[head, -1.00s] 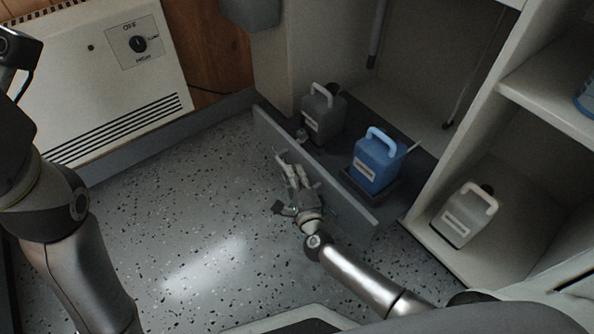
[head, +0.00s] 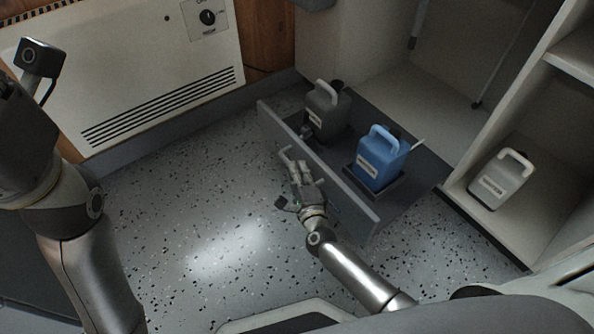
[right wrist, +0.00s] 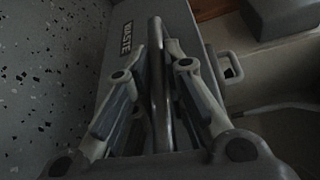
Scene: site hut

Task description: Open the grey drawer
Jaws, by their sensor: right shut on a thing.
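The grey drawer (head: 363,207) stands pulled out from the cabinet near the floor. Its inside shows, with a dark grey jug (head: 325,112) and a blue jug (head: 381,158) in it. My right gripper (head: 288,162) is at the drawer's front. In the right wrist view its fingers (right wrist: 152,75) are closed about the bar handle (right wrist: 157,90), beside a front marked "WASTE" (right wrist: 124,40). My left arm (head: 75,235) shows at the left of the head view, but its gripper is out of view.
A pale jug (head: 499,180) stands in the open compartment on the right. A white heater (head: 130,70) is on the wall at the back left. The speckled floor (head: 180,190) in front of the drawer is clear.

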